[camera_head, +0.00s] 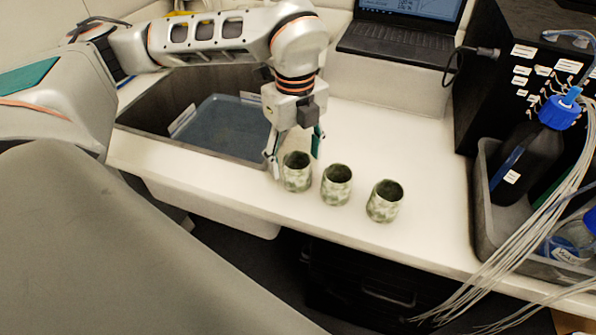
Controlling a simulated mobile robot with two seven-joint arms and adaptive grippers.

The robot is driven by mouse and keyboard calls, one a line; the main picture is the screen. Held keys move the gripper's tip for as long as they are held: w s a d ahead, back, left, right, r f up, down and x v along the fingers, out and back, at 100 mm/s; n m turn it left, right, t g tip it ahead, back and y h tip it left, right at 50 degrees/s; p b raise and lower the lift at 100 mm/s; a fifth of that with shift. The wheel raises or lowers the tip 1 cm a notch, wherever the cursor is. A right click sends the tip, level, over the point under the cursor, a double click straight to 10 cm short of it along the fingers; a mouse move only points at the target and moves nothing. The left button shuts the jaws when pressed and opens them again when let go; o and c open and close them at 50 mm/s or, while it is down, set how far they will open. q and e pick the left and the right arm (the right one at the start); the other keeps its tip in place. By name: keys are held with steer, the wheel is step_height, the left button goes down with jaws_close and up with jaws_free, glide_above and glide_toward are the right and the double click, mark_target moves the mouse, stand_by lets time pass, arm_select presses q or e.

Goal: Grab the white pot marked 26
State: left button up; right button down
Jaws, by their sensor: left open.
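Three small pots with a mottled green-and-white pattern stand upright in a row on the white counter (430,225): a left pot (297,176), a middle pot (336,187) and a right pot (384,203). No number 26 can be read on any of them, and none looks plain white. My left gripper (294,157) points down at the left pot, its fingers apart on either side of the pot's upper part. I cannot tell whether the fingers touch it. My right gripper is not in view.
A sunken bay with a blue-grey tray (222,126) lies left of the pots. A laptop (400,40) sits behind on a raised ledge. At right, a grey bin (486,215) holds a dark bottle (520,165), with many pale tubes hanging over the counter's edge.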

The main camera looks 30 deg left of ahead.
mark_target(297, 168)
arm_select(q)
steer(key=shift+w+f, duration=0.15)
steer(key=shift+f, duration=1.7)
steer(key=c, duration=1.2)
steer(key=shift+c, duration=0.2)
steer(key=shift+r, duration=0.15)
